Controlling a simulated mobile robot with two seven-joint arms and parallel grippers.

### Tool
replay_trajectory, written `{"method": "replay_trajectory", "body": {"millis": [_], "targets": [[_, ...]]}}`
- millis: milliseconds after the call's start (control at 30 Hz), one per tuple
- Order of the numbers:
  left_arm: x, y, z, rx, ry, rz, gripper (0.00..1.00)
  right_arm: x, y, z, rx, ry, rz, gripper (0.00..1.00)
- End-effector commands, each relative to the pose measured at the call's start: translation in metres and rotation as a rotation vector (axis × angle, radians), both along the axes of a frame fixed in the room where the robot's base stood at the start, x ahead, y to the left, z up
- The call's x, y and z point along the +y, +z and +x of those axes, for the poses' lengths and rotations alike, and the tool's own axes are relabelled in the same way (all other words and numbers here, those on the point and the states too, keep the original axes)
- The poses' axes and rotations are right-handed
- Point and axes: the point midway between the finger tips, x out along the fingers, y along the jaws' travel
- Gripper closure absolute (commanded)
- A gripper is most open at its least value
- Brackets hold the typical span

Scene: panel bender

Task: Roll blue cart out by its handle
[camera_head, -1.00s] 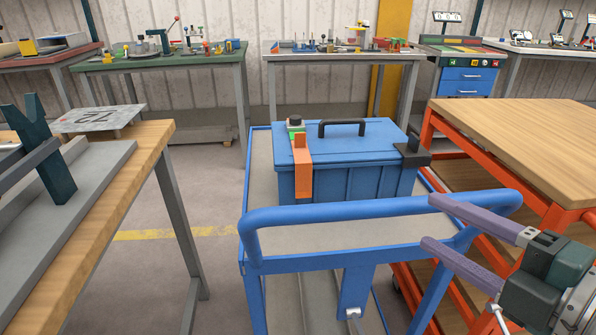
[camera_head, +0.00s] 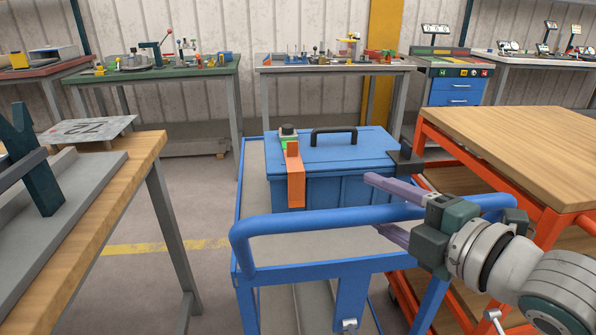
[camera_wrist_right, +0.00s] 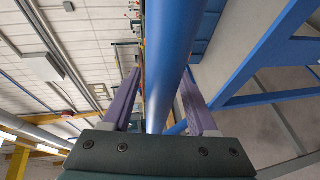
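The blue cart (camera_head: 241,205) stands in the middle of the head view, its rounded blue tube handle (camera_head: 300,222) facing me. A blue lidded box (camera_head: 340,155) with a black grip and an orange strap sits on it. My right gripper (camera_head: 374,203) is at the right part of the handle, its two purple fingers above and below the tube. In the right wrist view the handle (camera_wrist_right: 166,50) runs between the fingers of the right gripper (camera_wrist_right: 160,72), with gaps beside it, so the gripper is open around it. My left gripper is not in view.
An orange-framed wood-top table (camera_head: 520,150) stands close at the cart's right. A wooden bench (camera_head: 130,165) with a grey plate (camera_head: 85,130) is at the left. Clear floor (camera_head: 185,205) lies between bench and cart. Several workbenches line the back wall.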

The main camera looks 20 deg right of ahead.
Motion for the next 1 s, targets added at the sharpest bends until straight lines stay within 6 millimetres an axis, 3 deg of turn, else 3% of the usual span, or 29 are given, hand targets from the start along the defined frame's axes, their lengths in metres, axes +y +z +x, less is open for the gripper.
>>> {"method": "replay_trajectory", "body": {"millis": [67,500,1000], "targets": [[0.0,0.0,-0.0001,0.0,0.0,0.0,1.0,0.0001,0.0,-0.0001,0.0,0.0,0.0,0.5],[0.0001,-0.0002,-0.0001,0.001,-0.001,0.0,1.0,0.0001,0.0001,-0.0003,0.0,0.0,0.0,0.99],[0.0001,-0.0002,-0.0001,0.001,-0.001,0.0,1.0,-0.0001,0.0002,-0.0003,0.0,0.0,0.0,1.0]]}}
